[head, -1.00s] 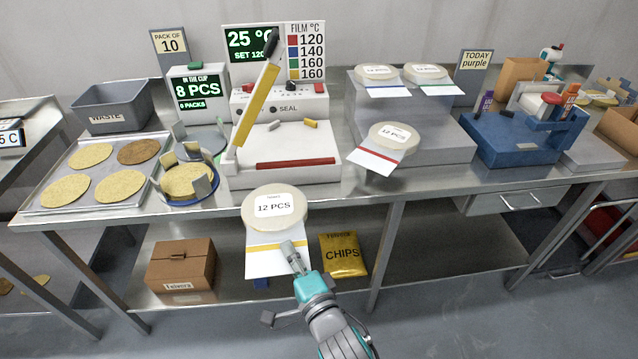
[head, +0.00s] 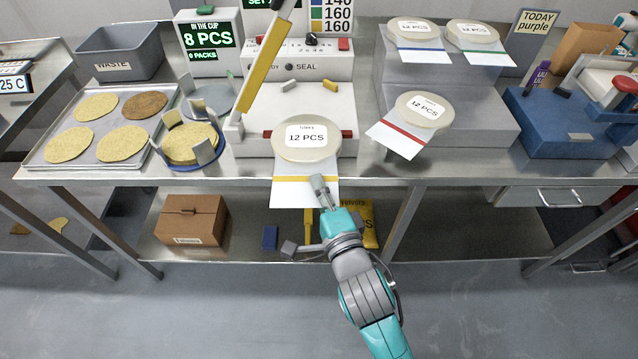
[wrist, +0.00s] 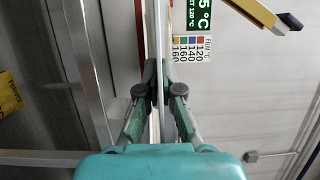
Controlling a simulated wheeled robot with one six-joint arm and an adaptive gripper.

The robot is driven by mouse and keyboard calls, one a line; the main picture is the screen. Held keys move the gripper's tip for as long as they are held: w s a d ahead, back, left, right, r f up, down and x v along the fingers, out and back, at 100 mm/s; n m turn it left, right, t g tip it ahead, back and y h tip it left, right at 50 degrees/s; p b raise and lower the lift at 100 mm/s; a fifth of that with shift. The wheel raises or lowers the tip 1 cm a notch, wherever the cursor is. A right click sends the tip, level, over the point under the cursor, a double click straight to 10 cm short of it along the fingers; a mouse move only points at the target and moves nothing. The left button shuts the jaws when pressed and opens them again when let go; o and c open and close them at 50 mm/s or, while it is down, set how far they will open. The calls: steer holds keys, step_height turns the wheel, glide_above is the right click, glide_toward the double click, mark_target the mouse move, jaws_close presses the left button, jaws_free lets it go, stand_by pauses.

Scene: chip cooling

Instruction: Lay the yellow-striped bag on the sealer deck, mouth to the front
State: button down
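The yellow-striped bag (head: 305,179) is a round pale pack labelled "12 PCS" with a white flap. Its round end points toward the sealer and the flap toward me. My gripper (head: 318,185) is shut on the flap near the yellow stripe. In the wrist view my gripper (wrist: 160,92) pinches the bag, seen edge-on as a thin pale line. In the head view the bag overlaps the front of the white sealer deck (head: 285,104) and hides part of its red strip. I cannot tell its height above the deck. The yellow sealer arm (head: 262,72) is raised.
A cup (head: 190,145) stands left of the sealer, beside a tray (head: 50,152). A yellow chips bag (head: 368,225) lies on the lower shelf.

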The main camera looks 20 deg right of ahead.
steer(key=shift+w, duration=0.1)
glide_toward(318, 126)
steer(key=shift+w+a+f, duration=0.35)
steer(key=shift+w+f, duration=0.05)
steer(key=shift+w, duration=0.25)
steer(key=shift+w+a+f, duration=0.35)
steer(key=shift+w, duration=0.35)
steer(key=shift+w+a+f, duration=0.35)
steer(key=shift+w+f, duration=0.05)
steer(key=shift+w, duration=0.25)
steer(key=shift+w+d, duration=0.45)
steer(key=shift+w, duration=1)
steer(key=shift+w+d, duration=0.45)
steer(key=shift+w, duration=1)
steer(key=shift+w+d, duration=0.45)
steer(key=shift+w, duration=1)
steer(key=shift+s+f, duration=0.2)
steer(key=shift+f, duration=1.05)
steer(key=c, duration=1.3)
jaws_free()
steer(key=shift+o, duration=0.2)
steer(key=s, duration=0.4)
steer(key=s+r, duration=0.1)
steer(key=s, duration=0.7)
steer(key=shift+d+r, duration=0.15)
